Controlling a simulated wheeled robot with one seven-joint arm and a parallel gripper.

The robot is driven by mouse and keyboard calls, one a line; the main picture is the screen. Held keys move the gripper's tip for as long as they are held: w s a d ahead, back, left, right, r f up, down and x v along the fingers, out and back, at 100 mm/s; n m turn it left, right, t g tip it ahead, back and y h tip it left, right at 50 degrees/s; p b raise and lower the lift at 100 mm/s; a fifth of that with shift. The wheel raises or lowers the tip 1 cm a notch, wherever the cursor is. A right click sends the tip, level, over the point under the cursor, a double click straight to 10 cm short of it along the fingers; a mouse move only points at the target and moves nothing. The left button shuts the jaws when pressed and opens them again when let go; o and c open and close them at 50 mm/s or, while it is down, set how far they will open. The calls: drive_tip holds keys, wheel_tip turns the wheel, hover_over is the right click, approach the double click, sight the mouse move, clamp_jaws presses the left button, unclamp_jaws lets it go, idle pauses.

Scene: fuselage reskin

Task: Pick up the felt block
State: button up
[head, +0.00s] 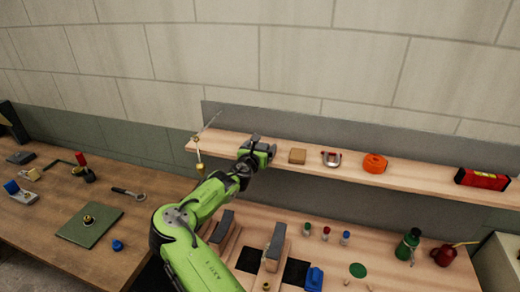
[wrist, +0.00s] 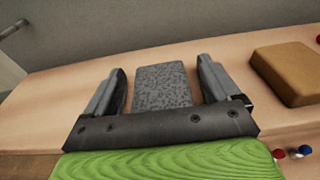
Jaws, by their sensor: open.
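The felt block (wrist: 163,88) is grey and speckled and lies on the wooden shelf (wrist: 60,92). In the wrist view it sits between the two fingers of my gripper (wrist: 161,68), with a gap visible on each side. The gripper is open. Its crossbar hides the near end of the block. In the head view my gripper (head: 256,148) is over the left part of the shelf (head: 338,165) and largely hides the block.
A tan block (wrist: 292,72) lies just right of my gripper, also in the head view (head: 297,156). Further right on the shelf are a horseshoe-shaped part (head: 331,159), an orange roll (head: 375,163) and a red level (head: 482,179). A brass-tipped tool (head: 198,155) stands left.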

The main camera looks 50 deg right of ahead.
sight(259, 147)
drive_tip(key=shift+a, duration=0.15)
drive_tip(key=shift+c, duration=1.4)
drive_tip(key=c, duration=0.8)
wheel_tip(259, 147, up, 10)
drive_tip(key=shift+r, duration=0.1)
